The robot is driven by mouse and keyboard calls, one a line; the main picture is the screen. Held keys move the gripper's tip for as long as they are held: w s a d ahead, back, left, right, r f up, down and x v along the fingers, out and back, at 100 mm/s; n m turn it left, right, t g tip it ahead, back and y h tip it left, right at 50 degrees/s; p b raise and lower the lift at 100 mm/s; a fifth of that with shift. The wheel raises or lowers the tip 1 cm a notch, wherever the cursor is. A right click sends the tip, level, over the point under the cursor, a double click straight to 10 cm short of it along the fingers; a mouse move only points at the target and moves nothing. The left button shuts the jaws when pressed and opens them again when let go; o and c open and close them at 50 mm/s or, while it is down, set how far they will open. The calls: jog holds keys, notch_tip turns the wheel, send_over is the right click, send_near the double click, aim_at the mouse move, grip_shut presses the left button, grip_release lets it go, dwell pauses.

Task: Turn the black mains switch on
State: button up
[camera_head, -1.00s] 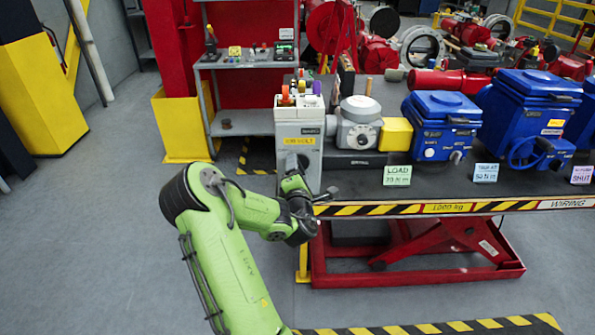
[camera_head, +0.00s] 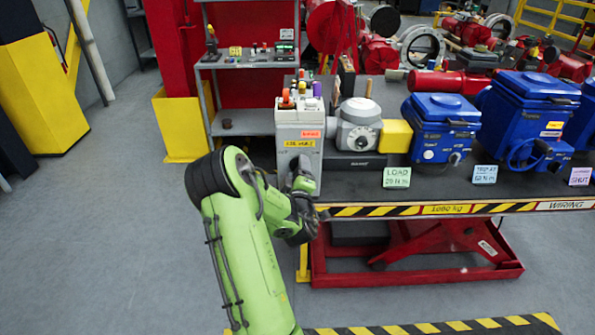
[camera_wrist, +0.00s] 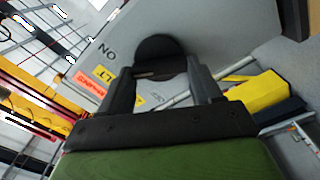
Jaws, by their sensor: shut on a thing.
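The black mains switch (camera_wrist: 158,48) is a round black knob on the side of a grey box (camera_wrist: 225,32) in the wrist view. My gripper (camera_wrist: 162,72) has one finger on each side of the knob and is shut on it. Letters reading "ON", seen upside down, are on the panel to the knob's left. The knob's exact angle is hard to tell. In the head view the grey box (camera_head: 287,178) stands at the left end of the bench, with my wrist against its lower front.
The bench (camera_head: 345,184) has a striped front edge. A grey actuator (camera_head: 358,125) with a yellow part and blue actuators (camera_head: 440,128) stand right of the box. Orange and yellow labels (camera_head: 298,143) are on the box. The floor at left is clear.

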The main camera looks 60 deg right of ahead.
jog(key=shift+s+m, duration=0.1)
jog(key=shift+m, duration=1)
jog(key=shift+f, duration=0.1)
jog(key=o, duration=1.1)
jog(key=shift+c, duration=0.2)
